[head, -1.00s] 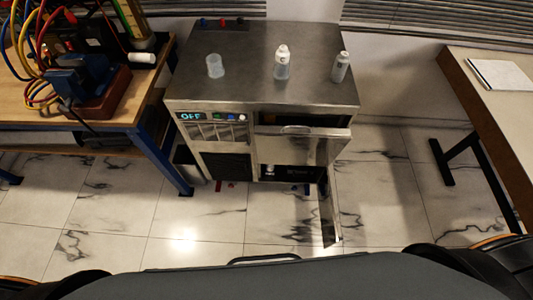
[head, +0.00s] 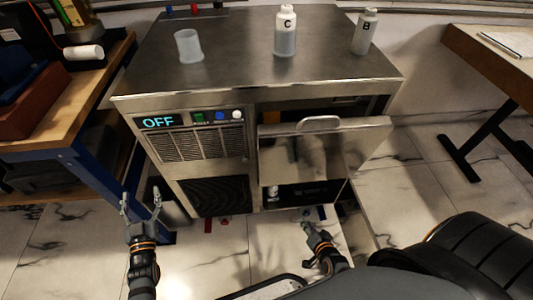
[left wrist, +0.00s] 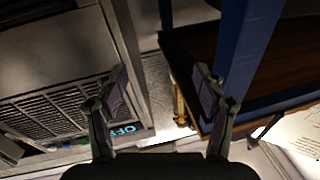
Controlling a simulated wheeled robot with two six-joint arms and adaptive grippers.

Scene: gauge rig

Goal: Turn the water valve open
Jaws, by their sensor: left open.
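No part is clearly recognisable as the water valve. In the left wrist view a small brass-coloured upright part (left wrist: 180,104) shows in the gap between the steel cabinet (left wrist: 60,50) and the workbench; I cannot tell whether it belongs to the valve. My left gripper (head: 141,197) is open and empty, in front of that gap, left of the cabinet (head: 240,62). Its two fingers also show in the left wrist view (left wrist: 161,88), spread apart. My right gripper (head: 312,228) is low in front of the cabinet's lower right; its jaw state is unclear.
The cabinet's display (head: 159,122) reads OFF. A tilted steel flap (head: 320,150) stands out at its right front. A clear cup (head: 188,46), bottle C (head: 286,32) and bottle B (head: 365,32) stand on top. The workbench's blue leg (head: 105,185) borders the gap.

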